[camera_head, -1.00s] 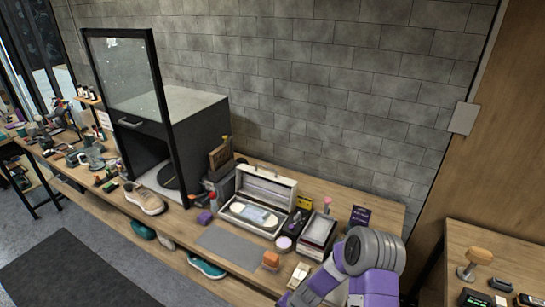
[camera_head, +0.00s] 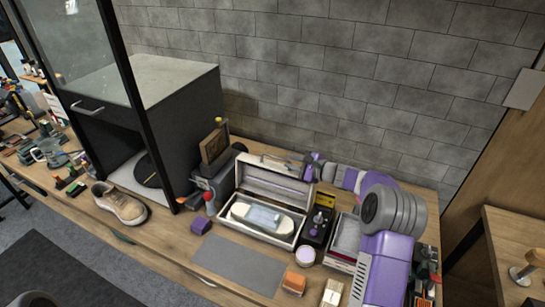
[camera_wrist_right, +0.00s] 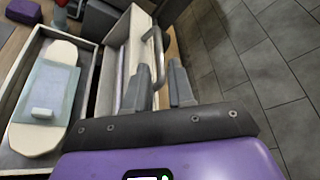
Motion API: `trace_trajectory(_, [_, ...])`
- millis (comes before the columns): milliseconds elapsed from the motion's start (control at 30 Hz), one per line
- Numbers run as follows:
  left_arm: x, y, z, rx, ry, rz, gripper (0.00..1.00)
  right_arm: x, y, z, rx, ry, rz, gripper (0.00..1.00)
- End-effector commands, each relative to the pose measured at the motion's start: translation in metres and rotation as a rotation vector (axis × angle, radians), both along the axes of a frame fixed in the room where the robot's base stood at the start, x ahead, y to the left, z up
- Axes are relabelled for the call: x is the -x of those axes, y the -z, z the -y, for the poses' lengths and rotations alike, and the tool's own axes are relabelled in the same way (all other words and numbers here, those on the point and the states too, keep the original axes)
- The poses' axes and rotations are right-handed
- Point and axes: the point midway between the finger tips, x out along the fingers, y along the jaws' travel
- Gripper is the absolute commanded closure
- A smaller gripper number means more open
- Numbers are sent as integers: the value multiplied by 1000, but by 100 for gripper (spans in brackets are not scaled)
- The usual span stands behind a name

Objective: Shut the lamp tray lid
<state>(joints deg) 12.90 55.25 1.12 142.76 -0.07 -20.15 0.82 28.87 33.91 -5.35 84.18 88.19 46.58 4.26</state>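The lamp tray is a pale box (camera_head: 242,228) on the workbench with a white lamp (camera_head: 262,216) lying inside. Its lid (camera_head: 278,187) stands raised along the back edge, and its metal handle (camera_wrist_right: 157,55) shows in the right wrist view. My right gripper (camera_head: 308,167) is behind the lid's upper right corner. In the right wrist view its two fingers (camera_wrist_right: 162,86) are apart, close to the near end of the handle. I cannot tell whether they touch it. The lamp (camera_wrist_right: 45,98) lies left of the lid there. My left gripper is not in view.
A dark cabinet (camera_head: 189,125) with a raised glass door stands left of the tray, with a beige sneaker (camera_head: 121,204) in front. A grey mat (camera_head: 238,264), an orange block (camera_head: 294,282) and a round tin (camera_head: 305,255) lie in front. A small black stand (camera_head: 317,230) is right of the tray.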

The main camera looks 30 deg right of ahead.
Motion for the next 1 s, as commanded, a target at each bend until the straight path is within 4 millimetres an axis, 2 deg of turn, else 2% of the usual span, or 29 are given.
trace_trajectory(400, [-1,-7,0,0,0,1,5,-54,15,-24,1,-3,-1,77])
trace_trajectory(567, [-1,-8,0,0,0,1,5,-62,18,-27,0,-1,-2,77])
trace_trajectory(800, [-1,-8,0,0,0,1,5,-62,19,-28,0,-1,-2,77])
trace_trajectory(833, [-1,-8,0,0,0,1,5,-62,19,-28,0,-1,-2,78])
trace_trajectory(967, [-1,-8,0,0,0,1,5,-62,18,-28,0,-1,-2,98])
trace_trajectory(1000, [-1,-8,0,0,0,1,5,-62,19,-28,0,-1,-2,100])
